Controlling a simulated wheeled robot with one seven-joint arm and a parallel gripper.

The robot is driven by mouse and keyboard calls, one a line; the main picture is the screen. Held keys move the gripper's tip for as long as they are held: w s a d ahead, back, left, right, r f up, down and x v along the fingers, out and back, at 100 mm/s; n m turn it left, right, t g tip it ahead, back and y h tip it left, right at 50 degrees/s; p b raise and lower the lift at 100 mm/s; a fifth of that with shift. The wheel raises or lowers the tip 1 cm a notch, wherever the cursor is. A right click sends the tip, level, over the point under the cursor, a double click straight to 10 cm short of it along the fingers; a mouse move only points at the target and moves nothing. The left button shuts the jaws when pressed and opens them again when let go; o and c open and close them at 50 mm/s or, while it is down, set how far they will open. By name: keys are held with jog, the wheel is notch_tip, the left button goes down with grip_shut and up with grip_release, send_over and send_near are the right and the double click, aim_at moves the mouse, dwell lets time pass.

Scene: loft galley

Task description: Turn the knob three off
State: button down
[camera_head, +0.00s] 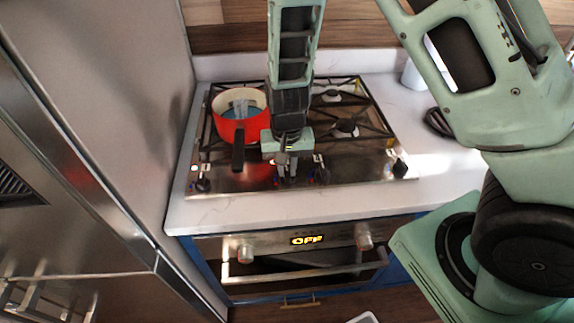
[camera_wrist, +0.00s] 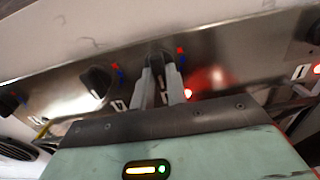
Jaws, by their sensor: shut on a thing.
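A row of dark knobs runs along the front strip of the steel cooktop (camera_head: 240,180). My gripper (camera_head: 285,168) reaches down to this strip in the head view. In the wrist view my gripper (camera_wrist: 161,88) is shut on a dark knob (camera_wrist: 158,54), its fingers on either side and hiding part of it. Red and blue marks show beside this knob, and a red light (camera_wrist: 188,93) glows near it. Other knobs are apart from the gripper: one close by (camera_wrist: 96,80), one at the far left (camera_wrist: 8,103) and one at the right edge (camera_wrist: 315,34). I cannot read any knob numbers.
A red pot (camera_head: 233,126) with a dark handle stands on the left burner, close to my gripper. The oven below has two knobs, a handle (camera_head: 300,273) and a display (camera_head: 307,240) reading OFF. A fridge (camera_head: 110,130) stands at left. Counter is clear at front.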

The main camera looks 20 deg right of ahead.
aim_at(287, 170)
jog(key=c, duration=1.4)
grip_release()
notch_tip(287, 170, up, 18)
jog(key=shift+f, duration=0.25)
jog(key=s+a+n+b, duration=0.1)
jog(key=s+a+n, duration=0.2)
jog(key=s, duration=0.7)
jog(key=s+a+n+b, duration=0.1)
jog(key=s+a+n, duration=0.2)
jog(key=s+n, duration=0.5)
jog(key=s+f, duration=0.1)
jog(key=s, duration=0.2)
jog(key=shift+a+n+y+b, duration=0.15)
jog(key=shift+n+y+b, duration=0.15)
jog(key=shift+b, duration=0.1)
